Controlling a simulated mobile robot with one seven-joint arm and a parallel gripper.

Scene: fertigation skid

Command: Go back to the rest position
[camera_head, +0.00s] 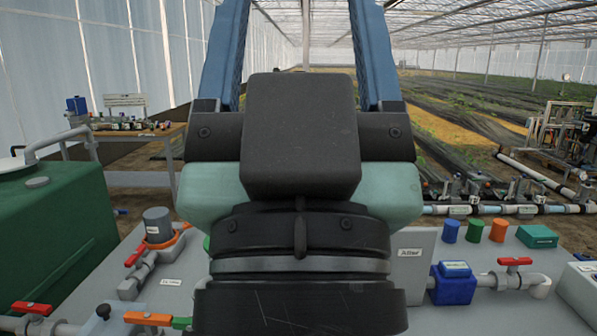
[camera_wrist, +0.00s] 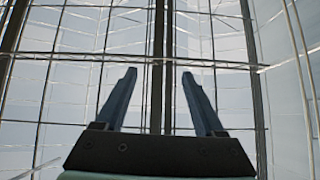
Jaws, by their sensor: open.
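My gripper (camera_head: 300,50) fills the middle of the head view, close to the camera and pointing up. Its two blue fingers stand wide apart with nothing between them. In the wrist view my gripper (camera_wrist: 158,85) is also open and empty, against the greenhouse roof and wall frame. It touches nothing in either view. My wrist hides the middle of the skid in the head view.
The skid bench (camera_head: 400,300) carries a red-handled valve (camera_head: 515,262), a blue block (camera_head: 453,284), coloured caps (camera_head: 474,231) and a grey-capped fitting (camera_head: 157,226). A green tank (camera_head: 60,235) stands at left. A wooden table (camera_head: 125,135) is behind it. The air around the gripper is clear.

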